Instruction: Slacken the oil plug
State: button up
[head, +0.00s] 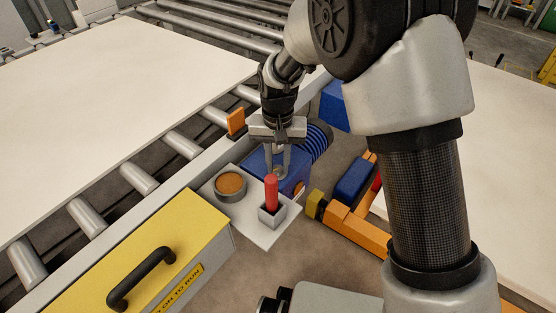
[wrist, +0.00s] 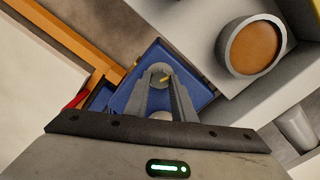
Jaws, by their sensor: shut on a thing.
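My gripper (head: 278,172) points down over the blue housing (head: 257,162) beside the rollers. In the wrist view its two grey fingers (wrist: 161,82) reach over the blue housing (wrist: 207,92) and are shut on the oil plug (wrist: 163,77), a small round grey piece with a brass-coloured bit. The fingers hide much of the plug, and I cannot tell whether it sits tight or loose. In the head view the plug is too small to make out.
A pale shelf holds a round cup (head: 230,187) with brown-orange contents and a red-handled tool (head: 271,191) in a square holder, close by the gripper. A yellow box (head: 190,235) with a black handle is front left. An orange frame (head: 352,226) is right.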

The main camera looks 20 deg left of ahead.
aim_at(278, 168)
jog(key=shift+n, duration=0.6)
jog(key=o, duration=1.1)
jog(key=shift+c, duration=0.2)
jog(key=shift+r, duration=0.1)
notch_tip(278, 168, up, 17)
jog(key=p, duration=0.4)
jog(key=shift+r, duration=0.15)
